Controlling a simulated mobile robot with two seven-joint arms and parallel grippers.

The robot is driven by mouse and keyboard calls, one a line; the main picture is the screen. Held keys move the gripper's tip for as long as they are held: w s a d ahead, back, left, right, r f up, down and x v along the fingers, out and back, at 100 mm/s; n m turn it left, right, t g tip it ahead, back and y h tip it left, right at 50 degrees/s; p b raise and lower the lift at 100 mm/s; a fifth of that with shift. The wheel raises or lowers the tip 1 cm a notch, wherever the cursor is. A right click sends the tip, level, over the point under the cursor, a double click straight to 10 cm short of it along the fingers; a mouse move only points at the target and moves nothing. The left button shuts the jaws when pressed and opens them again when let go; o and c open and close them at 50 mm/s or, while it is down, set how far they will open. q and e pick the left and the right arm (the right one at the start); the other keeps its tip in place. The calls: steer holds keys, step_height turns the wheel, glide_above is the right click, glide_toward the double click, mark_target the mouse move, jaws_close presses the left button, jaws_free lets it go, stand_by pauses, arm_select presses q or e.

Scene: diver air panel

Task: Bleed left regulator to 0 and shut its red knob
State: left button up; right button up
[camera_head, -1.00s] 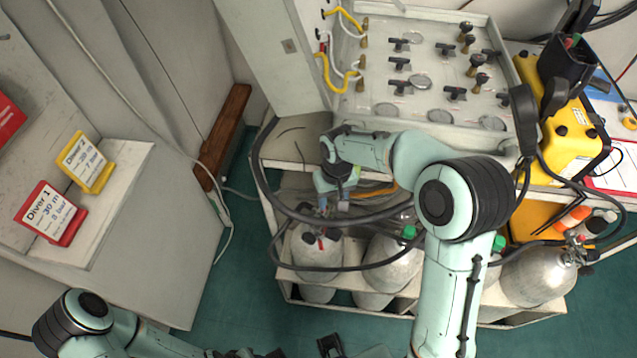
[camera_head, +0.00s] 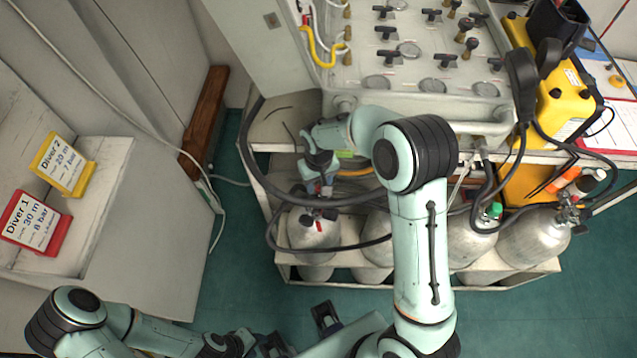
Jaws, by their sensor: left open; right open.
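The leftmost grey cylinder (camera_head: 314,236) stands in the white rack below the panel. A small red part (camera_head: 318,213) shows at its neck; I cannot tell whether this is the red knob. The left regulator on top is mostly hidden by my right gripper (camera_head: 318,188), and its gauge cannot be read. My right gripper is open and points down at the cylinder's valve; I cannot tell whether it touches anything. My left gripper (camera_head: 299,331) is open and empty at the bottom of the view, well below the cylinder.
More cylinders stand to the right, one with a green knob (camera_head: 494,210). Black hoses (camera_head: 262,178) loop around the rack. The valve panel (camera_head: 420,60) is above, a yellow case (camera_head: 565,105) at right. Diver cards (camera_head: 35,222) stand on the left shelf. Green floor (camera_head: 225,270) is clear left of the rack.

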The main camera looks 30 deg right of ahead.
steer(key=shift+f, duration=0.45)
steer(key=shift+c, duration=0.4)
jaws_close()
